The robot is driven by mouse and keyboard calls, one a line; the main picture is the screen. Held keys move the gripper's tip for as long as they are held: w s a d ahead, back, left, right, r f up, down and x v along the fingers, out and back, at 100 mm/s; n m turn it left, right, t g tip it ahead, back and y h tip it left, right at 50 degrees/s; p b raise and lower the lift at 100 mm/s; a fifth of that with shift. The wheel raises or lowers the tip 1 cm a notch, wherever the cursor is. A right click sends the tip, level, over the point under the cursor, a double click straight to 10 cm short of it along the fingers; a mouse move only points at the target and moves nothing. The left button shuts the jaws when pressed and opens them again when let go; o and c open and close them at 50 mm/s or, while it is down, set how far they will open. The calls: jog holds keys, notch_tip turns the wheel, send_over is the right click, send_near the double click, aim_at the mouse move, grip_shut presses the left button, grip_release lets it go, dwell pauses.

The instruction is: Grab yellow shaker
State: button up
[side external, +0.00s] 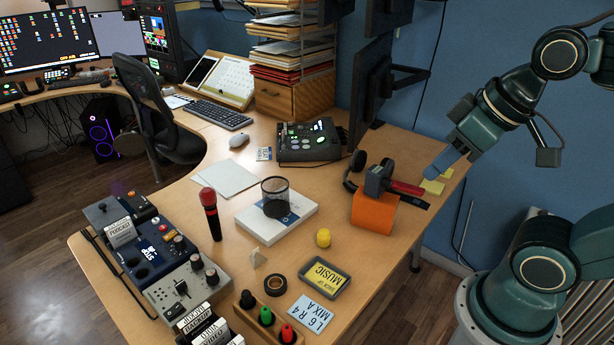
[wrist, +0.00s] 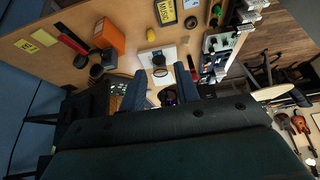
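The yellow shaker (side external: 323,237) is a small rounded yellow piece standing on the wooden desk (side external: 372,242), between the white box and the black tray. It also shows as a small yellow spot in the wrist view (wrist: 150,35), above and beyond my fingers. My gripper (side external: 441,168) is raised over the desk's right edge, well apart from the shaker. In the wrist view my two blue fingers (wrist: 160,70) are spread with a gap between them. Nothing is held between them.
A white box (side external: 304,213) bears a dark mesh cup (side external: 275,184). An orange stand (side external: 374,214) with headphones (side external: 354,173) stands right of the shaker. A black tray (side external: 307,269) with a yellow label, a tape roll (side external: 275,286) and a red microphone (side external: 211,215) are nearby.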

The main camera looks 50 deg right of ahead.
jog(key=o, duration=0.6)
jog(key=shift+w, duration=0.1)
jog(key=w+d+f+m+g+y, duration=0.1)
jog(key=w+d+f+m, duration=0.1)
jog(key=w+f+m, duration=0.35)
jog(key=w+d+f+m+g, duration=0.1)
jog(key=w+d+f+m, duration=0.1)
jog(key=w+m, duration=0.65)
jog(key=w+d+f+m+y, duration=0.1)
jog(key=w+d+f+m, duration=0.1)
jog(key=f, duration=0.3)
jog(key=w+d+f+m+y, duration=0.1)
jog(key=w+d+f+m, duration=0.1)
jog(key=f+m, duration=0.3)
jog(key=w+d+f+m+g, duration=0.1)
jog(key=w+d+f+m, duration=0.1)
jog(key=w+f+m, duration=0.2)
jog(key=shift+w+f+y, duration=0.15)
jog(key=shift+f+y, duration=0.05)
jog(key=shift+f, duration=0.55)
jog(key=shift+w+f+y, duration=0.15)
jog(key=shift+f+y, duration=0.05)
jog(key=shift+f, duration=0.5)
